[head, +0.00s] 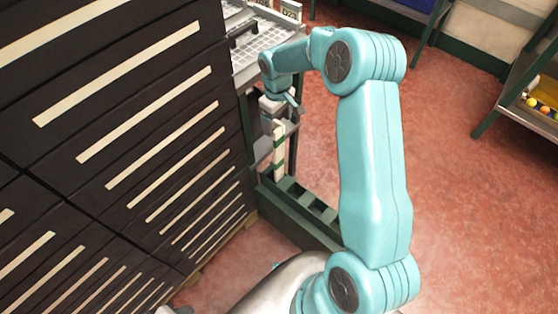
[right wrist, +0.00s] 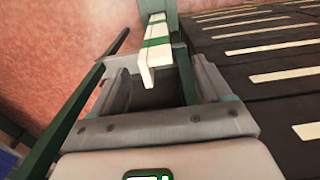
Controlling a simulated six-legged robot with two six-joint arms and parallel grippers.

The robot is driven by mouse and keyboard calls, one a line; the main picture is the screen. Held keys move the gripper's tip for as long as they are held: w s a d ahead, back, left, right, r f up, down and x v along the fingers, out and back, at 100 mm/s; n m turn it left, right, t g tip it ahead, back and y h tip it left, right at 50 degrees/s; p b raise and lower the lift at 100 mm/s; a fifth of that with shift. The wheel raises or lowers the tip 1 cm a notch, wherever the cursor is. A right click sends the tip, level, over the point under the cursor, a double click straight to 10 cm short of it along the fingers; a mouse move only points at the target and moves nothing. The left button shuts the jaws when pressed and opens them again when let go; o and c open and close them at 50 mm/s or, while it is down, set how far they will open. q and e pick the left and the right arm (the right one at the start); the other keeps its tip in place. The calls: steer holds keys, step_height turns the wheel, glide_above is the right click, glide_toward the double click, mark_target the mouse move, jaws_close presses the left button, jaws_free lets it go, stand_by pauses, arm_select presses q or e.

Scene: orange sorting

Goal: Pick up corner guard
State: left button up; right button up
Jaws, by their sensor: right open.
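The corner guard is a narrow upright strip, cream with green bands. In the head view the corner guard (head: 279,150) stands beside the dark drawer cabinet, just below my right gripper (head: 276,108). In the right wrist view the corner guard (right wrist: 158,62) reaches toward the space between the fingers of my right gripper (right wrist: 158,82). The fingers are apart, one on each side of its near end. I cannot tell whether either finger touches it. My left gripper is out of view.
The dark drawer cabinet (head: 120,120) fills the left. A grey perforated tray (head: 262,42) is at the top, near my wrist. A green compartmented base frame (head: 300,205) lies below. A shelf with colored balls (head: 535,103) stands at right. Red floor (head: 470,190) is clear.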

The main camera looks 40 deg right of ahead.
mark_target(278, 135)
step_height(278, 135, down, 2)
steer(key=shift+f, duration=0.25)
steer(key=f, duration=0.5)
steer(key=shift+w+d+f, duration=0.15)
steer(key=shift+d+f, duration=0.1)
steer(key=shift+d, duration=0.1)
jaws_close()
